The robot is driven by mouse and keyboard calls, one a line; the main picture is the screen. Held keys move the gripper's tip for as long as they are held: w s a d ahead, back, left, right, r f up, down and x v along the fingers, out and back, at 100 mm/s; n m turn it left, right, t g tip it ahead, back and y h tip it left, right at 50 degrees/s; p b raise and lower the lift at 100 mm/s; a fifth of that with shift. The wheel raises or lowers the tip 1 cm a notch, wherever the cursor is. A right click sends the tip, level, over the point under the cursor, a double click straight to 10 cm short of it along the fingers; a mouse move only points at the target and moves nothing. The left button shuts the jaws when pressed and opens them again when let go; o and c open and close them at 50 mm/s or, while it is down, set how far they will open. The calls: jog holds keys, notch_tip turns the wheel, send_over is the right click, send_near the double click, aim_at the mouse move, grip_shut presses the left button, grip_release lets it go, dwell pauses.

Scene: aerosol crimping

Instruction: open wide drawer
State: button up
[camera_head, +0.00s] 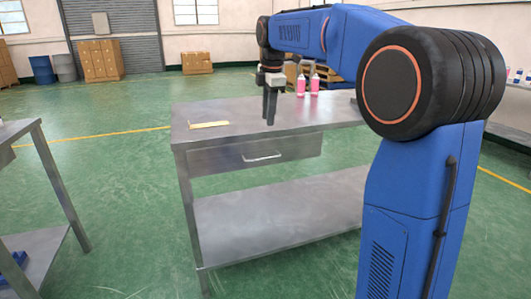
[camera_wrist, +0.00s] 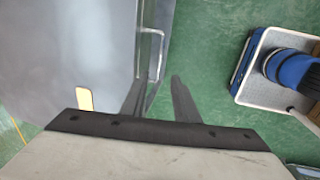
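The wide drawer (camera_head: 225,160) is under the top of the steel table and looks shut, its grey front facing me. Its pale bar handle (camera_head: 262,158) is near the middle of the front. My gripper (camera_head: 269,123) points down above the table's front edge, higher than the handle and apart from it. In the wrist view my gripper (camera_wrist: 160,90) is open with nothing held. There the handle (camera_wrist: 161,45) shows below and partly between the fingers, and the left finger hides part of it.
On the table (camera_head: 310,115) lie a flat yellowish piece (camera_head: 209,124) and, toward the back, pink-and-white bottles (camera_head: 314,84). A lower shelf (camera_head: 280,215) sits under the drawer. Another steel table (camera_head: 25,130) stands at left. The green floor before the drawer shows free room.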

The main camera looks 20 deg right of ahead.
send_near(265, 151)
jog(key=s+f, duration=0.1)
jog(key=f, duration=0.1)
jog(key=s+a+f, duration=0.1)
jog(key=f, duration=0.4)
jog(key=shift+s+a+f, duration=0.25)
jog(key=shift+s+f, duration=0.05)
jog(key=shift+s, duration=0.1)
grip_shut()
